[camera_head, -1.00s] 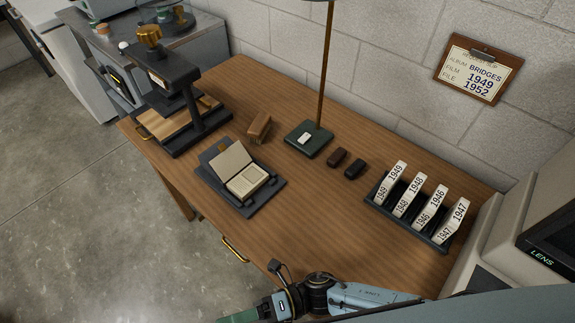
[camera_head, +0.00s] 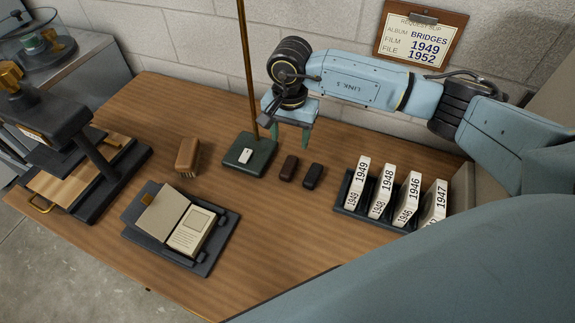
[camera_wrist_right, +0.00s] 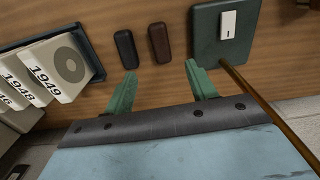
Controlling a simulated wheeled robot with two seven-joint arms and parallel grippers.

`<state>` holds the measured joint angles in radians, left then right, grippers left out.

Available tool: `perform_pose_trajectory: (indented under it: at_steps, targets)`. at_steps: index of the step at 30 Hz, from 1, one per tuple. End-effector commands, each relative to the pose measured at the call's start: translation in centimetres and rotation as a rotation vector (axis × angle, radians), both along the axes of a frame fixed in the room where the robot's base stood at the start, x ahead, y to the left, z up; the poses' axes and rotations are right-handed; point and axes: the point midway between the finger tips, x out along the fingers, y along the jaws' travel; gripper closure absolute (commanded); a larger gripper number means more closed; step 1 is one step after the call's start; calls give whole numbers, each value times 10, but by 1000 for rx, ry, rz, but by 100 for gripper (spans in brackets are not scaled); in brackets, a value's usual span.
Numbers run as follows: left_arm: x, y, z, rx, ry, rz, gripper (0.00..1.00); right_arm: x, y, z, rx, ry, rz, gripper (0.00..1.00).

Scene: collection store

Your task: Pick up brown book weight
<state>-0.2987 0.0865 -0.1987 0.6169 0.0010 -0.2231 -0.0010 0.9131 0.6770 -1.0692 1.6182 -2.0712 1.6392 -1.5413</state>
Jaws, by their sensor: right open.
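The brown book weight (camera_head: 289,168) is a small dark brown rounded block lying on the wooden desk, just right of the lamp base. A similar black weight (camera_head: 312,176) lies beside it on its right. My right gripper (camera_head: 291,138) is open and empty, above the desk behind the two weights. In the right wrist view, the brown weight (camera_wrist_right: 159,42) lies ahead of the gap between the green fingers (camera_wrist_right: 161,72), apart from them. The black weight (camera_wrist_right: 125,48) lies ahead of the finger on the left there. My left gripper is not in view.
The green lamp base (camera_head: 249,155) with its thin upright pole stands close left of the brown weight. A rack of numbered boxes (camera_head: 345,207) is to the right. An open book on a dark cradle (camera_head: 206,262), a tan block (camera_head: 187,155) and a press (camera_head: 95,150) are left.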

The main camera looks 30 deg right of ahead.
Motion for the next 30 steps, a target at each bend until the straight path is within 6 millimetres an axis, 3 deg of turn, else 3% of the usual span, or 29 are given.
perform_pose_trajectory:
  at_steps: [3, 7, 14, 24, 30]
  targets:
    - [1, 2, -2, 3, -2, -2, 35, -1, 1, -27, 2, 6, -2, 44]
    - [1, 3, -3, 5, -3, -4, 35, -1, 1, -48, 4, 5, -2, 44]
    - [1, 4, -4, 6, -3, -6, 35, -1, 2, -65, 4, 4, -3, 44]
    - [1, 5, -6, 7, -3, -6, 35, -2, 5, -110, 5, 5, -3, 44]
    - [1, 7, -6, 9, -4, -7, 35, -2, 4, -112, 5, 3, -2, 44]
